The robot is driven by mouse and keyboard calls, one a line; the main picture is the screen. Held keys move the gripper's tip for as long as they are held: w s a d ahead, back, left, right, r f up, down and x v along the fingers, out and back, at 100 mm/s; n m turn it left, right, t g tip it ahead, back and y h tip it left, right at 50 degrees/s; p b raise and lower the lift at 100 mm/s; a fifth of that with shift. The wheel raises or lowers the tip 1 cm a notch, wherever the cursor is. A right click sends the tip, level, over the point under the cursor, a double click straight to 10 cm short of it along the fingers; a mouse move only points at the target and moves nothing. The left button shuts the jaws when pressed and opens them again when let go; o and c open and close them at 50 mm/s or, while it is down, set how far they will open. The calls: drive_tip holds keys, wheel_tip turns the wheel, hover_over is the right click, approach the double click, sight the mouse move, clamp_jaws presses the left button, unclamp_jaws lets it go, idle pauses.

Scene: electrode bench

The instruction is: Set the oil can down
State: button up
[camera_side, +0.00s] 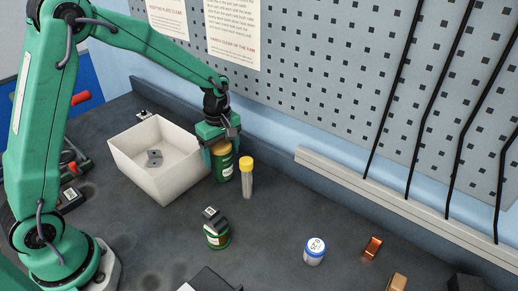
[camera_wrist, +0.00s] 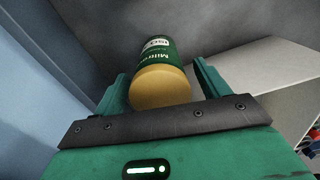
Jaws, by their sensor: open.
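A green can with a tan lid (camera_side: 223,166), seemingly the oil can, stands upright on the bench beside the white bin. My gripper (camera_side: 221,150) is directly over it, pointing down, with its fingers around the lid end. In the wrist view the can (camera_wrist: 157,60) shows its tan lid and a pale-lettered green label between the fingers. My gripper (camera_wrist: 160,82) is open there, with a gap visible on each side of the can. The can's far end is hard to make out against the dark bench.
A yellow-capped vial (camera_side: 246,178) stands close on the right. Another green can (camera_side: 216,232), a blue-lidded jar (camera_side: 314,252) and a copper piece (camera_side: 372,248) stand nearer the front.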

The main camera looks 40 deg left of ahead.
wheel_tip(320, 180, up, 10)
drive_tip(key=shift+f, duration=0.1)
drive_tip(key=shift+r, duration=0.2)
idle(0.7)
drive_tip(key=shift+s+r, duration=0.3)
drive_tip(key=shift+r, duration=0.05)
drive_tip(key=s+r+m+t, duration=0.2)
drive_tip(key=s+r+m, duration=0.1)
drive_tip(key=s+m, duration=0.5)
drive_tip(key=s+a+r+m+t, duration=0.1)
drive_tip(key=s+r+m+t, duration=0.2)
drive_tip(key=s+m, duration=0.5)
drive_tip(key=shift+s+r+t, duration=0.3)
drive_tip(key=shift+s+r, duration=0.3)
drive_tip(key=shift+s, duration=1.8)
